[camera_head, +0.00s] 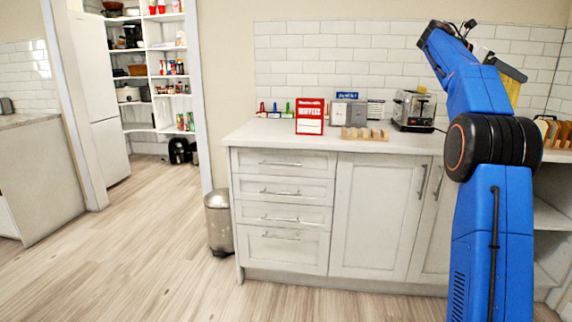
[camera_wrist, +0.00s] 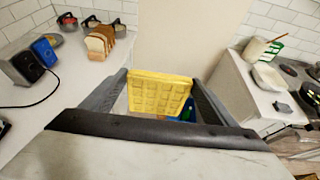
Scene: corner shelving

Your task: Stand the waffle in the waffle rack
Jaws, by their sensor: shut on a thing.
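A yellow waffle (camera_wrist: 160,92) with a square grid is held between the two fingers of my gripper (camera_wrist: 161,98) in the wrist view. In the head view my gripper (camera_head: 507,70) is raised above the right part of the counter, and part of the yellow waffle (camera_head: 513,88) shows beside my blue arm. A low wooden slotted rack (camera_head: 365,133) stands at the counter front, left of the gripper, and looks empty. A second wooden rack (camera_head: 553,132) is at the right edge; in the wrist view a rack holds bread slices (camera_wrist: 101,42).
A red and white box (camera_head: 310,116), a grey appliance (camera_head: 348,112) and a toaster (camera_head: 413,110) stand on the counter (camera_head: 270,133) around the empty rack. A metal bin (camera_head: 219,223) stands on the floor at left.

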